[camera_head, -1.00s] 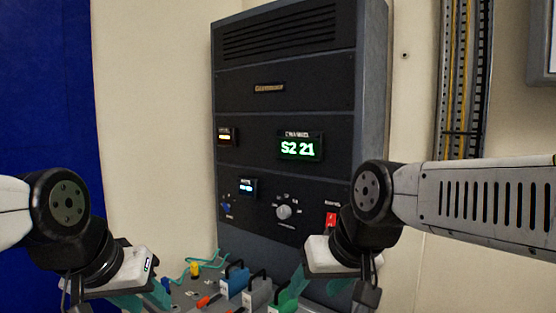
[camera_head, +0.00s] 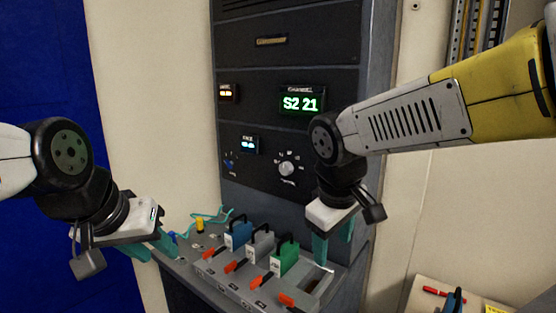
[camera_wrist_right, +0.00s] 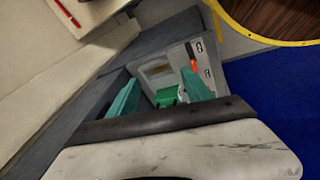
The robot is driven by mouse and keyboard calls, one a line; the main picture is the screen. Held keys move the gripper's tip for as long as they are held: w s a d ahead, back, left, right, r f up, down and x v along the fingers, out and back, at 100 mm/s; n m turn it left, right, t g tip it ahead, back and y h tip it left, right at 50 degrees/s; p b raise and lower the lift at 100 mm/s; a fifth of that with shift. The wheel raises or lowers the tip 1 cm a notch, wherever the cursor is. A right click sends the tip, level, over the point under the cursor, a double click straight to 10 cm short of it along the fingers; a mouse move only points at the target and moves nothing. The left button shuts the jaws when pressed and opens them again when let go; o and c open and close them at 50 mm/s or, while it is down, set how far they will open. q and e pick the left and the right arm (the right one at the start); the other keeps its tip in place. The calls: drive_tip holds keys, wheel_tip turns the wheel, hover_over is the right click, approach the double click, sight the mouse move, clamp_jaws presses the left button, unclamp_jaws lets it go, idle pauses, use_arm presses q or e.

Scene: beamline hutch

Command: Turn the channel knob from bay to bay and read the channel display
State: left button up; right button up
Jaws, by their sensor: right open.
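The channel display (camera_head: 301,101) is lit green on the dark rack and reads S2 21. The silver channel knob (camera_head: 286,168) sits below it among white scale marks too small to read. My right gripper (camera_head: 334,246) is open and empty, pointing down to the right of the knob and clear of it, above the right end of the module tray. In the right wrist view, its teal fingers (camera_wrist_right: 160,98) stand apart, with a green module (camera_wrist_right: 167,95) beyond them. My left gripper (camera_head: 149,247) is open and empty at the left of the bench.
Blue, grey and green handled modules (camera_head: 285,257) stand in a tray with orange levers (camera_head: 257,282) in front. A smaller blue knob (camera_head: 230,163) and two small displays (camera_head: 249,144) are on the rack's left. A side surface (camera_head: 424,300) holds a red pen.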

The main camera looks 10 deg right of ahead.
drive_tip(key=w+d+n+g+h, duration=0.1)
drive_tip(key=w+d+n+h, duration=0.3)
drive_tip(key=w+n+h, duration=0.25)
drive_tip(key=n+t+h, duration=0.5)
drive_tip(key=n+t, duration=0.5)
drive_tip(key=n, duration=0.7)
approach(284, 171)
drive_tip(key=x, duration=1)
drive_tip(key=shift+a, duration=0.1)
clamp_jaws()
